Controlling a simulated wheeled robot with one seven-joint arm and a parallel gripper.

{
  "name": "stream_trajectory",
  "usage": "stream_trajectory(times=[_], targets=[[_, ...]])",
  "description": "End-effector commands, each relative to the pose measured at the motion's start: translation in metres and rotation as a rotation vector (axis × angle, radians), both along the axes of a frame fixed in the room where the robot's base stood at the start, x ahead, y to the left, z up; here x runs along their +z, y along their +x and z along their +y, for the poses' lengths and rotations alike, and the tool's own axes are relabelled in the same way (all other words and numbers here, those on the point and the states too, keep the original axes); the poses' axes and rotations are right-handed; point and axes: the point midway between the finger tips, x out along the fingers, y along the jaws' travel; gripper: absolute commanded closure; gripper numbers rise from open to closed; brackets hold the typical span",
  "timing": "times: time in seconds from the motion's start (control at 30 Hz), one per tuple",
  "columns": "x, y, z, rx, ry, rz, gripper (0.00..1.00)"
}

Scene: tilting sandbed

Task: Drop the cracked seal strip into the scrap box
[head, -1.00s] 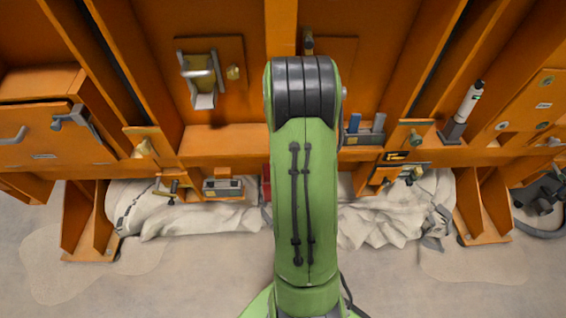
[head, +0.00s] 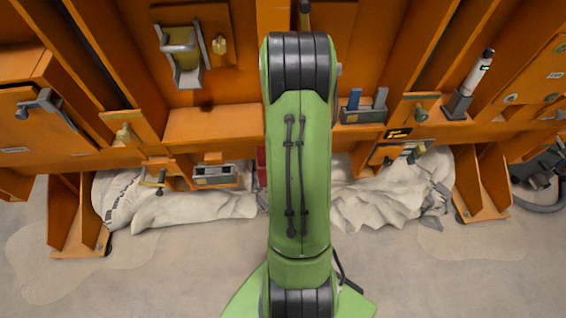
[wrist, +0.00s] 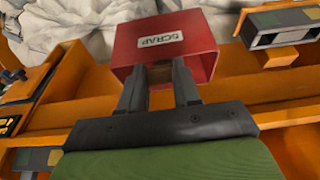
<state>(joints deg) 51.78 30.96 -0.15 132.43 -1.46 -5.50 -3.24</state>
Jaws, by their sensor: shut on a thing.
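The red scrap box (wrist: 188,42), labelled SCRAP, is at the top middle of the wrist view. In the head view only a sliver of the scrap box (head: 261,165) shows beside my green arm. My gripper (wrist: 161,74) is at the box's near, open side, with its fingertips overlapping the opening in the picture. It is shut on a small brownish piece between the fingers, which I take for the cracked seal strip (wrist: 160,76). Most of the strip is hidden by the fingers, and its crack cannot be made out. My arm hides the gripper in the head view.
An orange ledge (wrist: 100,105) runs around the box. A grey bracket holder (wrist: 283,25) stands to its right in the wrist view. Pale crumpled sheeting (head: 195,207) lies under the orange frame. A grey holder (head: 362,113) and a white cylindrical tool (head: 478,75) are on the right.

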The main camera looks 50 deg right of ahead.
Motion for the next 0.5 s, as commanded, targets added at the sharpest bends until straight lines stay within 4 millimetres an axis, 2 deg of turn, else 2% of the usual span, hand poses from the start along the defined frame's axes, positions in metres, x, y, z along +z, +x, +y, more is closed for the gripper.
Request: stream_trajectory(times=[0.2,0.23,0.4,0.5], targets=[[-0.0079,0.0006,0.0002,0.001,0.0,0.0,1.0],[-0.008,0.0004,0.0003,0.001,0.001,0.0,0.67],[-0.0066,0.0004,0.0002,0.001,0.001,0.0,0.43],[-0.0065,0.0004,0.0002,0.001,0.001,0.0,0.43]])
